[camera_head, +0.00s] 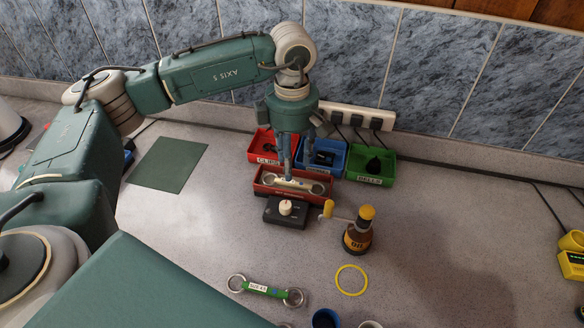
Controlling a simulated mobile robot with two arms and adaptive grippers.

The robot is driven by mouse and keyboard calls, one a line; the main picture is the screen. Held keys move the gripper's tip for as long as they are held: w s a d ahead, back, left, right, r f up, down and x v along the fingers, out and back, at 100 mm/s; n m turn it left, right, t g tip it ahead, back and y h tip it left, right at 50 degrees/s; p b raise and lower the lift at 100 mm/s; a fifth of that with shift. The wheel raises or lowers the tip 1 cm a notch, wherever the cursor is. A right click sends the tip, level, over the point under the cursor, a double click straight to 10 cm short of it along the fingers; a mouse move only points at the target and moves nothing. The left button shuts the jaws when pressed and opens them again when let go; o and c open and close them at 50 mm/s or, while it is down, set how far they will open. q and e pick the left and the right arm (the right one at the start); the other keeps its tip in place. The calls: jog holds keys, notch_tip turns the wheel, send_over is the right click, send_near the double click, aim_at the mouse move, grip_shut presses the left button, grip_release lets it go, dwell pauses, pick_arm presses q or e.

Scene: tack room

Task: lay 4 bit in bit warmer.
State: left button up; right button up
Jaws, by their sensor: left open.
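The bit warmer (264,191) is a dark red open tray with a label on its front, at the middle of the counter. A bit with ring ends and a yellow-and-white label (292,183) lies in it. My left gripper (297,164) points down just above this bit; it is open, and its fingers partly cover the view of the tray. Another bit with two rings and a green, white-labelled middle (265,290) lies on the counter nearer to me. No other bit is clearly seen. My right gripper is out of view.
Red (261,141), blue (333,171) and green (373,180) bins stand behind the warmer. A black box with a white knob (286,208) sits before it. The right counter is mostly clear.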

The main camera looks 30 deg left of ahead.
pick_arm(q)
notch_tip(320, 180, up, 9)
jog(key=b, duration=0.2)
jog(key=shift+r+b, duration=0.2)
jog(key=shift+b, duration=0.1)
